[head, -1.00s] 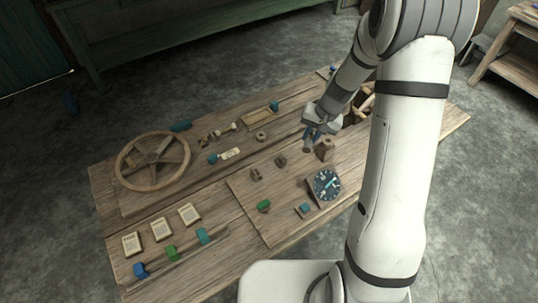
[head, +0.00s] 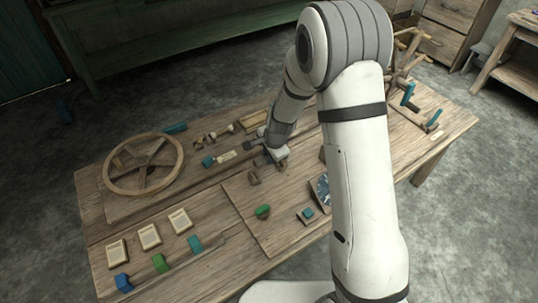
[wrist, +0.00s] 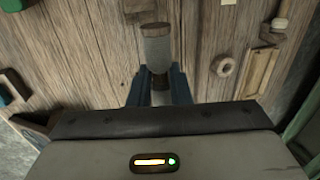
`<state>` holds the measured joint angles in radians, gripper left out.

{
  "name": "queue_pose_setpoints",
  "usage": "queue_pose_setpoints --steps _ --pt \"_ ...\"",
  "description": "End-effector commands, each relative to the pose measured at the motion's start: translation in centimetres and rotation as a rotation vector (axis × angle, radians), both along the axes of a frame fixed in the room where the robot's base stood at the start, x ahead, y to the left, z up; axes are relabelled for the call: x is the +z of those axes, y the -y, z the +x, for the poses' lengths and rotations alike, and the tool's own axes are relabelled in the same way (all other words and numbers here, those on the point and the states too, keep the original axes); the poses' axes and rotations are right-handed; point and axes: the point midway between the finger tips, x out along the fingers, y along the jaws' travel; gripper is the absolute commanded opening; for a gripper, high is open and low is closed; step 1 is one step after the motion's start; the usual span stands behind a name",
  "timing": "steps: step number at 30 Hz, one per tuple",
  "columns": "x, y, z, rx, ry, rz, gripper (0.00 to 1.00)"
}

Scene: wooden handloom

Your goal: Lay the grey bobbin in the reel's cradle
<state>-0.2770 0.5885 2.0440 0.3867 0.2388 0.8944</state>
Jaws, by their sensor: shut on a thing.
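My gripper (head: 272,153) hangs low over the middle of the table in the head view. In the wrist view its two blue fingers (wrist: 160,88) are shut on the grey bobbin (wrist: 158,48), a grey cylinder with a brown end. The bobbin juts out beyond the fingertips over bare planks. In the head view I cannot make the bobbin out. Two small brown wooden blocks, the left one (head: 254,178) and the right one (head: 281,166), stand just below my gripper in the picture. They may be the reel's cradle; I cannot tell for sure.
A spoked wooden wheel (head: 143,163) lies at the left. A green piece (head: 262,211) and a dial (head: 320,190), partly behind my arm, are nearer. Three cards and several coloured blocks line the front left. The wrist view shows a wooden ring (wrist: 225,66) and tray (wrist: 261,70).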

Motion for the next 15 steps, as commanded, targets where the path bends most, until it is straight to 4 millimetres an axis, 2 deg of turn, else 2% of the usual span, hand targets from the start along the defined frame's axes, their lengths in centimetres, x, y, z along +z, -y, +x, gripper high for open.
queue_pose_setpoints --steps 1,6,15 --pt "-0.9 0.0 0.0 0.0 0.0 0.0 0.0" --pt "-2.8 0.0 0.0 0.0 -0.001 0.0 0.0" --pt "-5.5 0.0 0.0 0.003 -0.001 -0.001 0.0"
